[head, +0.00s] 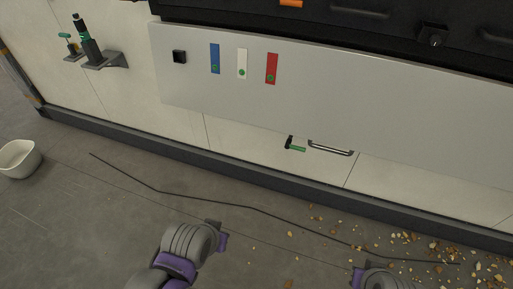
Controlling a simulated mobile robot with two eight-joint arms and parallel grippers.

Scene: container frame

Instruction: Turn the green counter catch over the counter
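A small green catch (297,149) with a black mount sits on the cream wall, just under the lower edge of the large grey panel. Its green lever points right, roughly level. The panel (400,125), which looks like the counter, lies along the wall. My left gripper (221,241) is at the lower middle, well apart from the catch. My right gripper (357,275) is at the bottom edge, partly cut off and also apart from it. Neither gripper's finger opening can be made out.
A dark bar handle (330,148) is right of the catch. Blue (215,57), white (242,62) and red (271,67) strips mark the panel. A bracket (105,61) holds dark tools at upper left. A white bowl (19,159), a dark cable (210,196) and scattered crumbs (430,248) lie on the floor.

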